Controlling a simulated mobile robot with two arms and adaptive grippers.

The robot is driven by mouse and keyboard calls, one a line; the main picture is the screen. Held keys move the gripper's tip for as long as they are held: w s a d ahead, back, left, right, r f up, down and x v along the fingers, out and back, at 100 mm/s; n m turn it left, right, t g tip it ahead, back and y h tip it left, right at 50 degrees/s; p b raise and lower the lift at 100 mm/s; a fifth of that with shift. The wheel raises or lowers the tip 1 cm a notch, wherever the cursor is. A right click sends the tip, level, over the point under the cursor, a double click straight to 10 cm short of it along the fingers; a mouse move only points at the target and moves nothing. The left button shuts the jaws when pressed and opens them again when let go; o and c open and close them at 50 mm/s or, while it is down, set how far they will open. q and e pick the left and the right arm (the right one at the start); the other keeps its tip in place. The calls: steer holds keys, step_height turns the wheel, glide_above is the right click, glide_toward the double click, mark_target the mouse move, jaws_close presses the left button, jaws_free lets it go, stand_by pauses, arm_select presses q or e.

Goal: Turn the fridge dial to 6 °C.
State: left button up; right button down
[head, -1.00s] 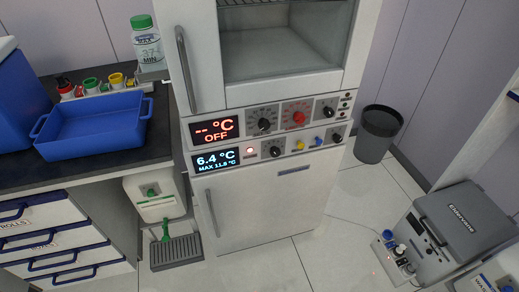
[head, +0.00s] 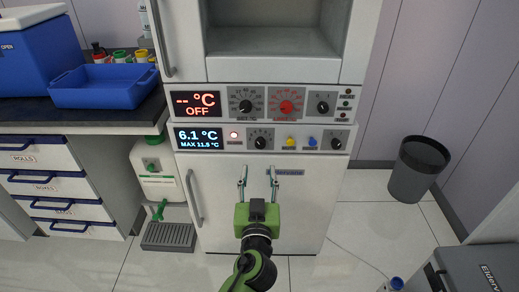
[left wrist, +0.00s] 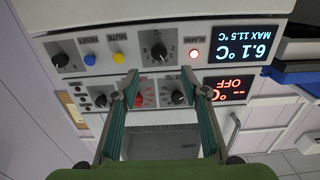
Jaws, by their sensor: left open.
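The fridge's lower panel has a black dial (head: 261,142) with a numbered scale, beside a lit red alarm lamp (head: 234,135). The lower display (head: 199,138) reads 6.1 °C, MAX 11.5 °C. My left gripper (head: 258,178) is open and empty in front of the white fridge door, below that dial in the head view. In the left wrist view, which is upside down, the dial (left wrist: 158,50) shows just beyond and between the two fingertips (left wrist: 164,76), apart from them. The dial's exact setting is too small to read. My right gripper is not in view.
The upper panel has a display (head: 197,104) reading OFF, a black dial (head: 245,106) and a red dial (head: 286,107). Yellow (head: 291,142) and blue (head: 312,142) buttons and another black knob (head: 336,143) sit right of the dial. The door handle (head: 193,197) is at left.

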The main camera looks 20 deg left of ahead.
mark_target(260, 146)
arm_select(q)
steer(key=p+x, duration=0.1)
steer(key=x, duration=1)
steer(key=shift+w+f, duration=0.1)
steer(key=shift+w, duration=0.3)
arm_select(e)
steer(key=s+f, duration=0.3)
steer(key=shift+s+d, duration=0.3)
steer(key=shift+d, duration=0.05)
arm_select(q)
steer(key=c, duration=1.1)
